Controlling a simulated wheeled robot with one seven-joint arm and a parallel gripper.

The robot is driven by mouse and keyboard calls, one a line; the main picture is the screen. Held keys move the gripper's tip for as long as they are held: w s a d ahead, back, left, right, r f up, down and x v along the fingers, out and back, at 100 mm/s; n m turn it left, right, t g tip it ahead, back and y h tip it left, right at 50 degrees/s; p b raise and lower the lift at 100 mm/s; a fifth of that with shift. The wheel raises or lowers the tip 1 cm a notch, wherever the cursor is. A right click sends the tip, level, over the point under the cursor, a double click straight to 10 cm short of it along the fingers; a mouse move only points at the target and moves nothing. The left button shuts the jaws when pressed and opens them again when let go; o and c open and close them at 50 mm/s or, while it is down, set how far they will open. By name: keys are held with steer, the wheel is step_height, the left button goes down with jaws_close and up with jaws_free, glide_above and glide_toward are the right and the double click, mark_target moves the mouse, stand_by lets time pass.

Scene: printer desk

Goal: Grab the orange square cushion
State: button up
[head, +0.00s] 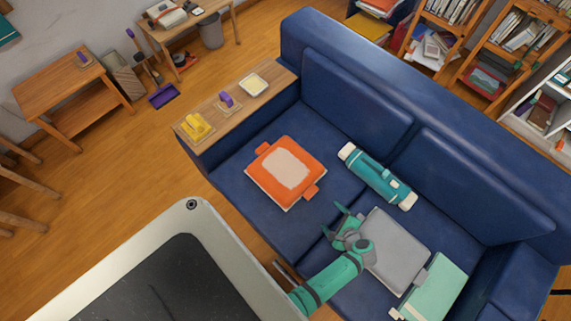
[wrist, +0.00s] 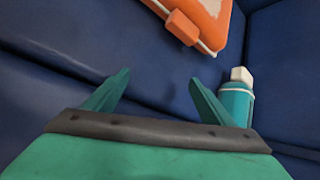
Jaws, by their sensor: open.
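The orange square cushion (head: 285,173) lies flat on the left seat of the blue sofa. It has a pale centre patch and small orange tabs at two opposite ends. In the wrist view its near corner and one tab (wrist: 184,25) show at the top; the rest is cut off by the frame. My gripper (head: 339,222) is open and empty over the sofa, to the lower right of the cushion and apart from it. In the wrist view its two teal fingers (wrist: 160,88) are spread, with only blue seat between them.
A teal cylinder (head: 377,177) lies right of the cushion; its end (wrist: 236,100) is near my right finger in the wrist view. A grey square item (head: 398,250) and a mint one (head: 437,288) lie on the right seat. A wooden armrest tray (head: 212,108) holds small items.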

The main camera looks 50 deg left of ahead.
mark_target(312, 193)
steer(key=shift+w+f+m+g+y, duration=0.1)
steer(key=shift+w+m+g+y, duration=0.3)
steer(key=shift+m+y, duration=0.25)
steer(key=shift+w+a+m+g+y, duration=0.1)
steer(key=shift+a+m+g+y, duration=0.05)
steer(key=shift+m+g+y, duration=0.35)
steer(key=a+y, duration=0.1)
steer(key=a, duration=0.1)
steer(key=a+r+m+g+y, duration=0.1)
steer(key=a, duration=0.1)
steer(key=a+m+g+y, duration=0.1)
steer(key=a, duration=0.1)
steer(key=shift+w+r, duration=0.1)
steer(key=shift+r, duration=0.3)
steer(key=shift+w+x, duration=0.15)
steer(key=shift+x, duration=0.8)
steer(key=shift+w+x, duration=0.2)
steer(key=shift+x, duration=0.75)
steer(key=shift+w+x, duration=0.15)
steer(key=shift+x, duration=0.85)
steer(key=shift+d, duration=0.1)
steer(key=shift+c, duration=0.4)
steer(key=shift+s, duration=0.1)
steer(key=c, duration=1.3)
steer(key=shift+r, duration=0.1)
steer(key=shift+c, duration=0.2)
